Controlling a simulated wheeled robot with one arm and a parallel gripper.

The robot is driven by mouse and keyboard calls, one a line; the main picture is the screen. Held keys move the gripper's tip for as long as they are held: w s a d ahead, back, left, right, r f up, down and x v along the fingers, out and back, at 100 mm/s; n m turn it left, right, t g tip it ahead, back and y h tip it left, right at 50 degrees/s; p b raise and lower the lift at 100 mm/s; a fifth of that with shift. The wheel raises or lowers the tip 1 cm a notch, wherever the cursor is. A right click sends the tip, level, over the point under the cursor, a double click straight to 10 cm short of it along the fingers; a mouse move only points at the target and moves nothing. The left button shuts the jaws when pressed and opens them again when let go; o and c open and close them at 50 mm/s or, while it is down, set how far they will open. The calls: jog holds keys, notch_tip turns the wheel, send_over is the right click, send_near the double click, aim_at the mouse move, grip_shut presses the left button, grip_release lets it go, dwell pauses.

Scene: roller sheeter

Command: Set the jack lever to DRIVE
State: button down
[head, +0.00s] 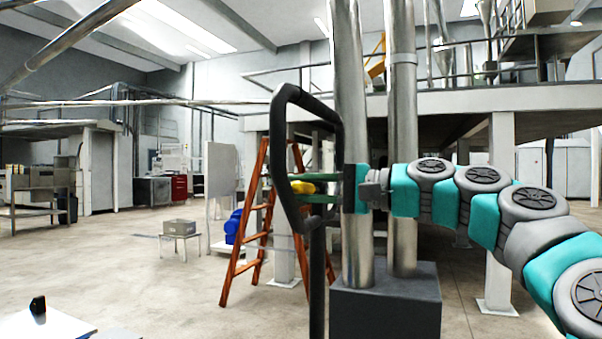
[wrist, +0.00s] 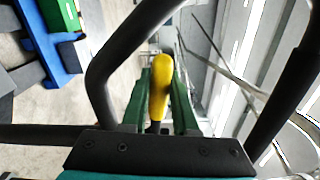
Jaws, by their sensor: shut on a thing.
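The jack's handle is a black loop (head: 281,110) on a black upright post (head: 317,285), standing in front of me in the head view. The loop also frames the wrist view (wrist: 100,75). A small yellow lever (head: 302,187) sits inside the loop; in the wrist view the yellow lever (wrist: 160,88) points away from my palm. My gripper (head: 312,188) reaches into the loop from the right. Its green fingers lie on both sides of the lever, and the gripper is shut on it. No DRIVE marking is legible, so the lever's setting cannot be read.
Steel pipes (head: 403,130) rise from a dark box (head: 385,300) behind the handle. An orange ladder (head: 246,225) stands behind it to the left. A small table (head: 181,238) with a grey box is further left. Open floor lies at the left.

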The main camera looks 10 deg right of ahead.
jog(key=shift+d+r+m+p, duration=0.15)
jog(key=shift+r+m+p, duration=0.55)
jog(key=shift+p, duration=0.5)
jog(key=shift+f, duration=0.1)
jog(key=c, duration=1)
grip_release()
jog(key=shift+o, duration=0.2)
jog(key=v, duration=0.7)
jog(key=shift+s+d, duration=0.2)
jog(key=shift+d, duration=0.1)
